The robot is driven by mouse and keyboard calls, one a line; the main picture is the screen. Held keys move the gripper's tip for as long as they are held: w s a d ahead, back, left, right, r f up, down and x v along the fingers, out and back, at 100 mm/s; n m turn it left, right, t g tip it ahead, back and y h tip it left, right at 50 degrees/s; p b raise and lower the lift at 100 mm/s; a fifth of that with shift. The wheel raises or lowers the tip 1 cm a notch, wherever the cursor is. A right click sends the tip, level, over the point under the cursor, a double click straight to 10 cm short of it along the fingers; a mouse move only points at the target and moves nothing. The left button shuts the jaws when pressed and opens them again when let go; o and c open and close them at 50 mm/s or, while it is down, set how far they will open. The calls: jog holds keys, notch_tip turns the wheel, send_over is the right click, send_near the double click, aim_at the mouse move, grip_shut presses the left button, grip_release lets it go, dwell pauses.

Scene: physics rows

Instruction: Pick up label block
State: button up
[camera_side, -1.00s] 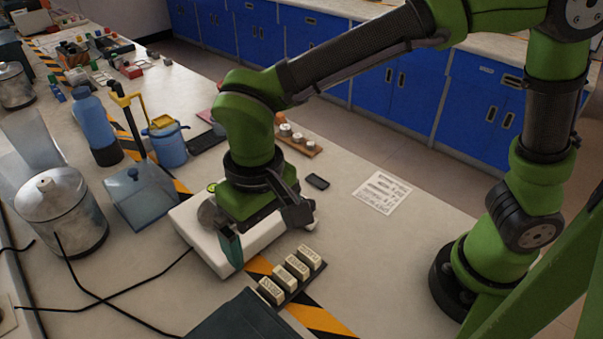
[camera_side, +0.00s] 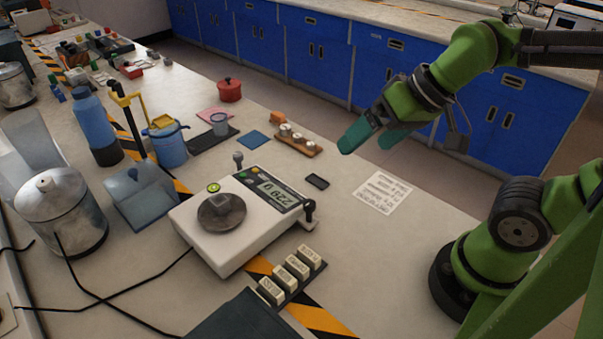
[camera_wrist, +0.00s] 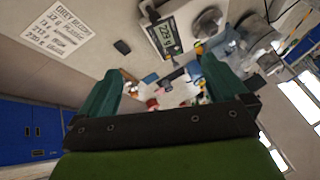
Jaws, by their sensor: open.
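Several cream label blocks (camera_side: 297,266) with dark lettering stand in a row on a dark holder at the front of the table, beside the scale; their words are too small to read surely. My gripper (camera_side: 364,139) is at the upper right in the side view, raised well away from the blocks. Its teal fingers are apart with nothing between them. In the wrist view my gripper (camera_wrist: 170,85) also shows both fingers spread and empty. I cannot make out the label blocks in the wrist view.
A white scale (camera_side: 240,222) carries a grey lump (camera_side: 222,208) on its round pan. A printed sheet (camera_side: 383,192) lies flat to the right, with a small black object (camera_side: 317,181) near it. A dark box (camera_side: 238,318) stands at the front edge. Bare table lies around the sheet.

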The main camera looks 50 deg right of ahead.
jog(key=shift+s+d+r+m+t+h, duration=0.15)
jog(key=shift+d+r+m+t, duration=0.15)
jog(key=shift+d, duration=0.25)
jog(key=shift+s+d+r+m+t+h, duration=0.1)
jog(key=shift+d+r+m+t+h, duration=0.15)
jog(key=shift+d, duration=0.3)
jog(key=shift+c, duration=1.1)
jog(key=shift+r, duration=0.1)
jog(key=c, duration=1.2)
